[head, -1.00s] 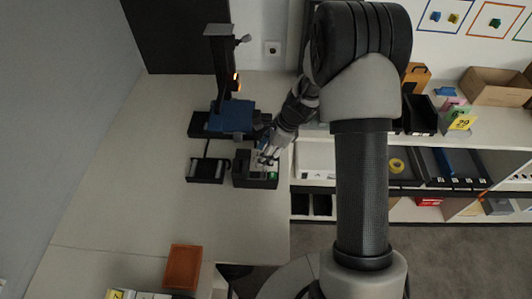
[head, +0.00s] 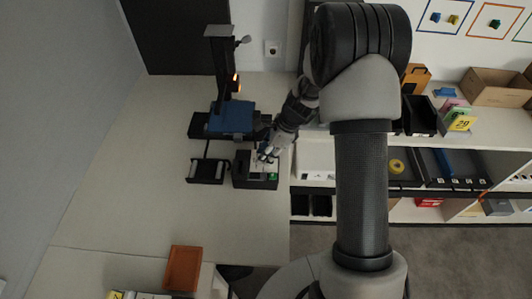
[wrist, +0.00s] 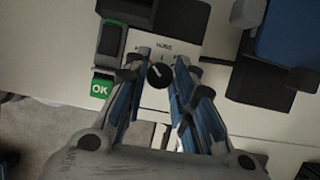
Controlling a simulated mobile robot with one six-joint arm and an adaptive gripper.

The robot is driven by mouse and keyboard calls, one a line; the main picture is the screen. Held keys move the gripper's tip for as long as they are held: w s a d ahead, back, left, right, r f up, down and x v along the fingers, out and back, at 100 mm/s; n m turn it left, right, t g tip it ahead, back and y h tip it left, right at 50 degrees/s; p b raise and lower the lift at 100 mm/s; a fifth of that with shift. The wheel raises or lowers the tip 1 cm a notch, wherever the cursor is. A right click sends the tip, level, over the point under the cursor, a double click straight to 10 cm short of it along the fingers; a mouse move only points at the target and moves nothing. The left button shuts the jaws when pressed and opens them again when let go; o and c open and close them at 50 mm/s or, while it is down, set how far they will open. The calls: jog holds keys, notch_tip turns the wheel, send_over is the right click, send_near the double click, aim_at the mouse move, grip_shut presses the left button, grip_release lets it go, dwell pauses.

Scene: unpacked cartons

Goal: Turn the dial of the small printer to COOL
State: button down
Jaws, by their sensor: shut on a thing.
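The small printer (head: 255,183) is a dark box with a pale top panel and a green patch, on the light counter in the head view. In the wrist view its white panel (wrist: 178,22) carries a round black dial (wrist: 160,77). A short orange-red mark on the dial points to the upper left. A label sits above the dial; its small print is hard to read, and the finger partly hides the lettering on the left. A green OK button (wrist: 101,88) is left of the dial. My gripper (wrist: 160,75) is shut on the dial, one finger on each side; it also shows over the printer in the head view (head: 267,154).
A black tray-like device (head: 206,171) stands left of the printer. A blue-and-black machine with an upright column (head: 232,118) stands behind. An orange box (head: 183,268) lies nearer. Shelves with bins are to the right. The counter's left part is clear.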

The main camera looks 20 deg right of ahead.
jog(key=shift+n, duration=0.3)
jog(key=n+g+p, duration=0.1)
jog(key=n+p, duration=0.1)
jog(key=n, duration=0.1)
jog(key=shift+w+n+g, duration=0.15)
jog(key=shift+n+g, duration=0.25)
jog(key=shift+w+n+g+p, duration=0.1)
jog(key=shift+n+g+p, duration=0.45)
jog(key=shift+n, duration=1.65)
jog(key=shift+g+h, duration=0.25)
jog(key=shift+h, duration=0.05)
jog(key=c, duration=1.3)
grip_release()
jog(key=shift+c, duration=0.2)
jog(key=v, duration=1.2)
